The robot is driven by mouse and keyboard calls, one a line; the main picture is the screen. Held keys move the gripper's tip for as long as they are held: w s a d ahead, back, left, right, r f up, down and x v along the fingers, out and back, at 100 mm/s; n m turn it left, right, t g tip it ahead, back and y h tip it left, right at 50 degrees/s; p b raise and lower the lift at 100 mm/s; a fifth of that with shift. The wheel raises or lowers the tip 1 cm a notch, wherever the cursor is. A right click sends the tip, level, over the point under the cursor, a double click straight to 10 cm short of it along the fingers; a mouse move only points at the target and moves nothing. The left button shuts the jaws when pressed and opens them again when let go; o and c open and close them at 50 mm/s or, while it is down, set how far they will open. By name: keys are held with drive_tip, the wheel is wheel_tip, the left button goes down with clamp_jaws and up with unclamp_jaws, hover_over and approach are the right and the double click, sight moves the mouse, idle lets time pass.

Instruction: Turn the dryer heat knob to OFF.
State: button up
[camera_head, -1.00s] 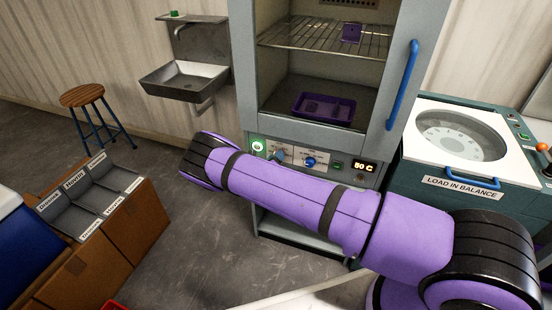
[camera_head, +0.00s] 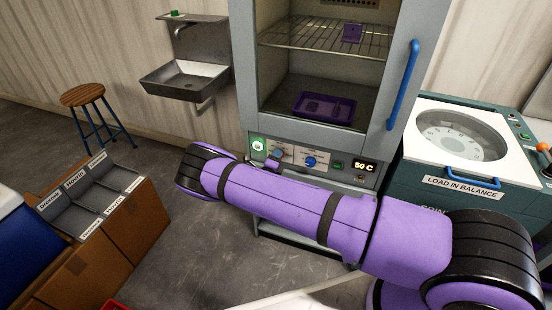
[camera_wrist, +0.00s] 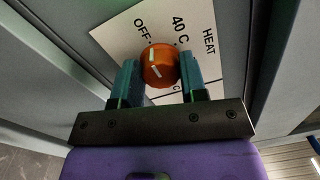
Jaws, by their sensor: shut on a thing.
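The dryer heat knob (camera_wrist: 160,65) is round and orange, with white marks on its face, on a white label plate (camera_wrist: 205,25) reading HEAT, 40 C and OFF. One white mark lies on the side towards OFF, but I cannot tell the exact setting. My gripper (camera_wrist: 160,85) is shut on the knob, with a teal finger on each side. In the head view, the dryer (camera_head: 240,60) stands at centre. My gripper (camera_head: 274,156) reaches its lower control panel, and the knob is hidden there.
The dryer's blue handle (camera_head: 403,85) stands at right.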

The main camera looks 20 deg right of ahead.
drive_tip(key=shift+s+f, duration=0.1)
drive_tip(key=o, duration=0.9)
drive_tip(key=v, duration=1)
drive_tip(key=shift+s+a, duration=0.2)
drive_tip(key=shift+s, duration=0.1)
